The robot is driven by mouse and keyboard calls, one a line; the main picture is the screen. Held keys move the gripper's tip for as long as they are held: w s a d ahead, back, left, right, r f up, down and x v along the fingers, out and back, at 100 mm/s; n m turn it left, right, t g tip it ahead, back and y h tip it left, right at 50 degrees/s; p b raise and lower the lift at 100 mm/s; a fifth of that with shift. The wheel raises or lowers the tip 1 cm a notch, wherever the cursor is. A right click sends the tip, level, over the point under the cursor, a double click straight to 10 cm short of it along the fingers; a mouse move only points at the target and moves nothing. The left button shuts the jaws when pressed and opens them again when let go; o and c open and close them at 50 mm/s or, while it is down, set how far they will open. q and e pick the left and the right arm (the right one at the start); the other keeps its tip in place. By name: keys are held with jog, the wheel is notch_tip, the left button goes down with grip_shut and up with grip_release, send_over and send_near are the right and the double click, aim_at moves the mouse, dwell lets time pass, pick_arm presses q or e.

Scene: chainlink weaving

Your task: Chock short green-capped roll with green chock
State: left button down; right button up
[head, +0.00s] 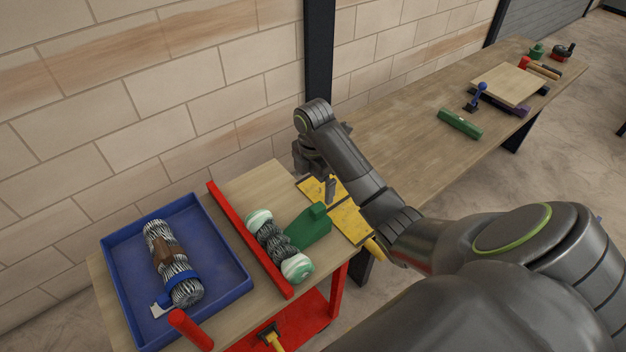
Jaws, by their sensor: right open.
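The short roll of grey wire mesh (270,235) has pale green caps on both ends and lies on the small wooden table. The green chock (310,230), a wedge with a raised knob, sits at the roll's right side. Its low end is against or very close to the mesh; I cannot tell if they touch. My right gripper (330,188) is open and empty, above the yellow plate just beyond the chock and apart from it. My forearm and wrist partly hide it. My left gripper is not in view.
A red rail (247,238) runs along the roll's left side. A blue tray (228,254) holds a longer mesh roll (168,250) with a blue band. The yellow hinged plate (350,219) lies at the table's right edge. A long bench (400,128) carries a green block (460,123) and tools.

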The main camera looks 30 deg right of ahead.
jog(key=b, duration=0.7)
send_over(311, 220)
jog(key=f, duration=0.7)
jog(key=shift+d+f, duration=0.25)
jog(key=shift+d, duration=0.15)
notch_tip(311, 220, down, 3)
jog(key=shift+f+b, duration=0.1)
jog(key=shift+b, duration=0.4)
notch_tip(311, 220, down, 3)
jog(key=shift+f+p, duration=0.15)
jog(key=shift+p, duration=0.2)
jog(key=shift+f, duration=0.75)
jog(key=c, duration=1.4)
jog(key=shift+a+r+p, duration=0.1)
jog(key=shift+a+p, duration=0.25)
jog(key=shift+p, duration=0.1)
